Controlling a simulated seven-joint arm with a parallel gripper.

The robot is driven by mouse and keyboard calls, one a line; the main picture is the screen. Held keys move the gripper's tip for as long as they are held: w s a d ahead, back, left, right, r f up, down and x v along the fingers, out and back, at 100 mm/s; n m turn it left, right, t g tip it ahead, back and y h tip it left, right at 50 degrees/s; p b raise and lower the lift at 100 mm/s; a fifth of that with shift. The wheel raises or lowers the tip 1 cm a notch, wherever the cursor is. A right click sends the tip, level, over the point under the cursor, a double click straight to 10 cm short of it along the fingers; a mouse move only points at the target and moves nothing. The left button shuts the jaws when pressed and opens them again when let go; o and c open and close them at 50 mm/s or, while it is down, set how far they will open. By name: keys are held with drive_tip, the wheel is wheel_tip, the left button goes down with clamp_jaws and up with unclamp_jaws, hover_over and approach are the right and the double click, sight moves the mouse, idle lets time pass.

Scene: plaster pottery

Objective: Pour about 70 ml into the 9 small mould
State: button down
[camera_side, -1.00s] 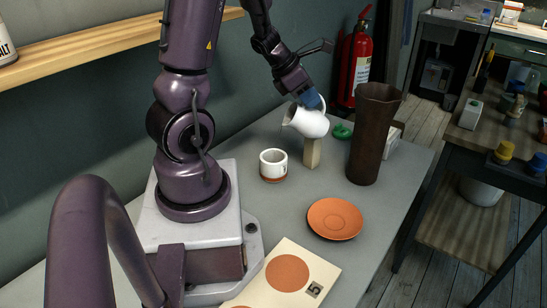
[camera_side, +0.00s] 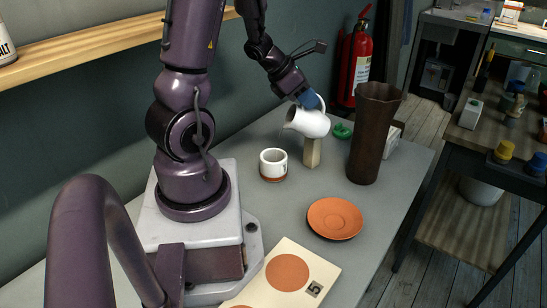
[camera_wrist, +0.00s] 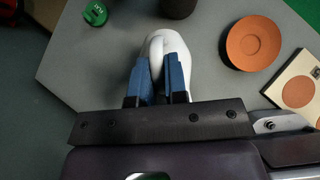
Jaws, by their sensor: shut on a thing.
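My gripper (camera_side: 311,99) is shut on a white jug (camera_side: 308,123), apparently by its handle. The jug is tilted with its spout toward the left, in the air above the table. The blue fingers (camera_wrist: 157,62) and the white jug (camera_wrist: 185,58) also show in the wrist view. A white cup with a terracotta base (camera_side: 273,163) stands below and left of the spout. I cannot see its contents, or clearly any liquid stream. A cream slab (camera_side: 300,260) with terracotta discs and the number 5 lies at the front. I cannot make out a mould marked 9.
A pale block (camera_side: 311,152) stands below the jug, with a tall brown vase (camera_side: 372,135) to its right. A green object (camera_side: 342,131) lies behind. A terracotta saucer (camera_side: 335,218) lies at the front right. The table (camera_side: 400,200) has free room at its right.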

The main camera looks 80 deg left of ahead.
drive_tip(key=shift+s+f+t, duration=0.4)
drive_tip(key=shift+s+t, duration=0.35)
drive_tip(key=shift+t, duration=0.15)
idle(0.5)
drive_tip(key=shift+w+r+g, duration=0.3)
drive_tip(key=shift+w+g, duration=0.1)
drive_tip(key=shift+w, duration=0.1)
drive_tip(key=shift+w+r+g, duration=0.25)
drive_tip(key=shift+w+g, duration=0.15)
drive_tip(key=shift+w, duration=0.05)
drive_tip(key=shift+w+r+g, duration=0.15)
drive_tip(key=shift+w+g, duration=0.1)
drive_tip(key=shift+g, duration=0.45)
drive_tip(key=shift+w+r+g, duration=0.25)
drive_tip(key=shift+w+g, duration=0.35)
drive_tip(key=shift+g, duration=0.3)
drive_tip(key=shift+w+r+g, duration=0.15)
drive_tip(key=shift+w+g, duration=0.6)
drive_tip(key=shift+g, duration=0.45)
